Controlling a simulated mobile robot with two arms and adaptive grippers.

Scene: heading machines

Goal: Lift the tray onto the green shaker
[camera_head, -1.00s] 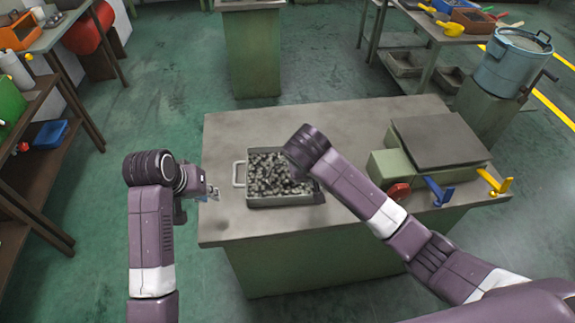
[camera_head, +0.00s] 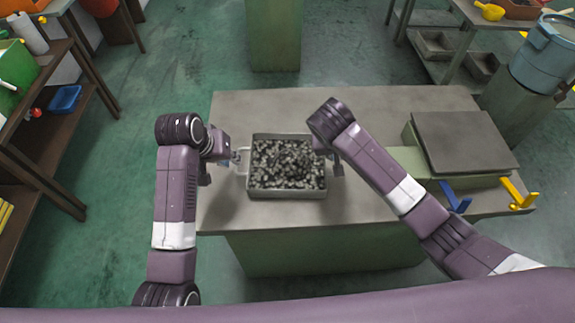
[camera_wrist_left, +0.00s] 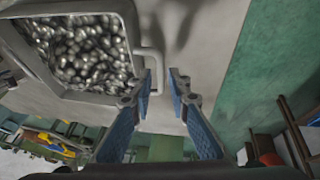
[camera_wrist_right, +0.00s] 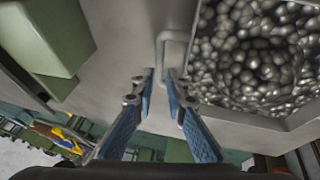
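The grey metal tray (camera_head: 287,194), full of small shiny metal pieces, sits flat on the workbench and has a handle at each end. The green shaker (camera_head: 415,133) with its flat grey top plate (camera_head: 465,140) stands on the bench to the right. My left gripper (camera_head: 238,156) is open at the tray's left handle; in the left wrist view the handle (camera_wrist_left: 155,58) lies by the open fingertips (camera_wrist_left: 161,76). My right gripper (camera_head: 337,168) is partly hidden by its arm; in the right wrist view its fingertips (camera_wrist_right: 160,76) are open around or just short of the other handle (camera_wrist_right: 161,45).
The workbench (camera_head: 300,105) is clear behind the tray. A blue lever (camera_head: 455,198) and a yellow lever (camera_head: 519,194) stick out at the shaker's front. A blue drum (camera_head: 543,55) stands beyond the bench at right. Shelves (camera_head: 50,165) stand at left.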

